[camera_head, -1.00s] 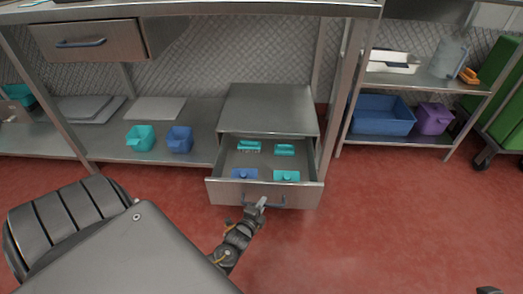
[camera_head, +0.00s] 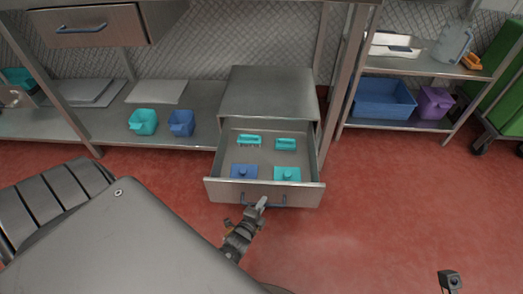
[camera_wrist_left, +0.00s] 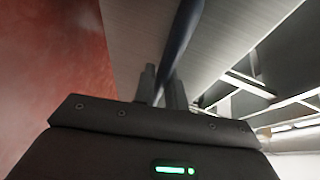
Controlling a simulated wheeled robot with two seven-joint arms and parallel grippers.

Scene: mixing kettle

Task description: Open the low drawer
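The low drawer (camera_head: 240,191) is a grey metal drawer in a cabinet (camera_head: 267,92) on the low shelf. It stands well out and its inside shows. Its dark bar handle (camera_head: 277,205) is on the front face. My left gripper (camera_head: 260,203) is at the left part of this handle. In the left wrist view the handle bar (camera_wrist_left: 182,35) runs between the two fingers (camera_wrist_left: 162,90), which are closed around it. My right gripper (camera_head: 450,281) shows only in part at the bottom right, away from the drawer, and its opening is unclear.
Teal and blue pieces (camera_head: 286,144) lie in the drawer. A table leg (camera_head: 343,90) rises close right of the cabinet. Red floor (camera_head: 390,200) is clear to the right.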

